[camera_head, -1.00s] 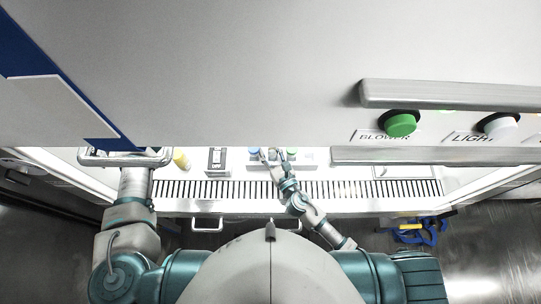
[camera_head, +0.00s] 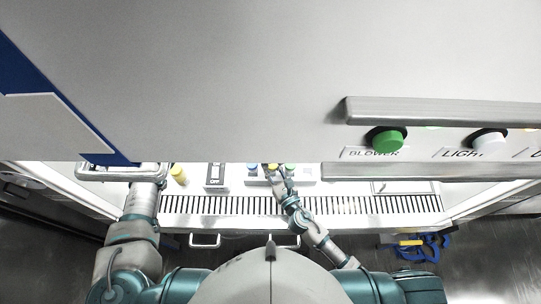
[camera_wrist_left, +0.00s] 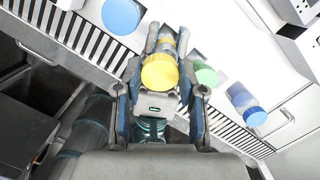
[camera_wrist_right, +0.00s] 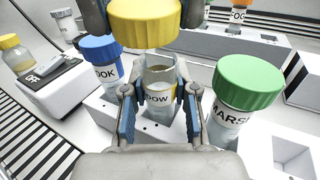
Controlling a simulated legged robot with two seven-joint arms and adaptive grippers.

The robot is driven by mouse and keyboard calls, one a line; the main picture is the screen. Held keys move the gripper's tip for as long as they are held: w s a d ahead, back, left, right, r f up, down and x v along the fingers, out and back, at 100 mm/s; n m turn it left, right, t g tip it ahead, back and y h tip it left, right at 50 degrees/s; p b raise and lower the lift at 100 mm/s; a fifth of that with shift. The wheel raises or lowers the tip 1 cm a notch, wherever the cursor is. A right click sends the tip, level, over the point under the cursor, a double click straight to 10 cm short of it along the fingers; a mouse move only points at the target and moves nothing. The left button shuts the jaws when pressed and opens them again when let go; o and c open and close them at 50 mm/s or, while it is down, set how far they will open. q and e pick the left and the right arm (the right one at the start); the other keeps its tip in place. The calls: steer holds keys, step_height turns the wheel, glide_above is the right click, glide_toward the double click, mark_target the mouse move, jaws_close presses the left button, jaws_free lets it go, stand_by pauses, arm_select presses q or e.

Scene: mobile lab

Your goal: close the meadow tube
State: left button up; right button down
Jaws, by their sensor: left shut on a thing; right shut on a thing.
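The meadow tube (camera_wrist_right: 160,92) is a clear tube whose label shows "DOW" in the right wrist view. It stands upright and open-topped in a white rack (camera_wrist_right: 150,128). My right gripper (camera_wrist_right: 160,108) is shut on the tube's body. The yellow cap (camera_wrist_right: 145,22) is just above the tube's mouth; I cannot tell if they touch. My left gripper (camera_wrist_left: 160,88) is shut on this cap, which shows in the left wrist view (camera_wrist_left: 160,72). In the head view the cap (camera_head: 272,167) shows small, while the left gripper is hidden behind the sash.
A blue-capped tube (camera_wrist_right: 104,62) stands close left of the meadow tube and a green-capped MARSH tube (camera_wrist_right: 238,95) close right. An orange-capped tube (camera_wrist_right: 238,18) stands behind. A device marked OFF (camera_wrist_right: 50,70) and another yellow-capped bottle (camera_wrist_right: 14,52) are left. The sash handle (camera_head: 120,172) is by my left forearm.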

mark_target(272, 172)
arm_select(q)
steer(key=shift+d, duration=0.15)
steer(key=shift+a, duration=0.2)
steer(key=shift+w+d+f+h, duration=0.15)
steer(key=shift+w+f, duration=0.05)
steer(key=shift+f, duration=0.3)
steer(key=shift+w+d+f+h, duration=0.15)
steer(key=shift+f, duration=0.35)
steer(key=shift+a+f, duration=0.1)
steer(key=shift+f, duration=0.45)
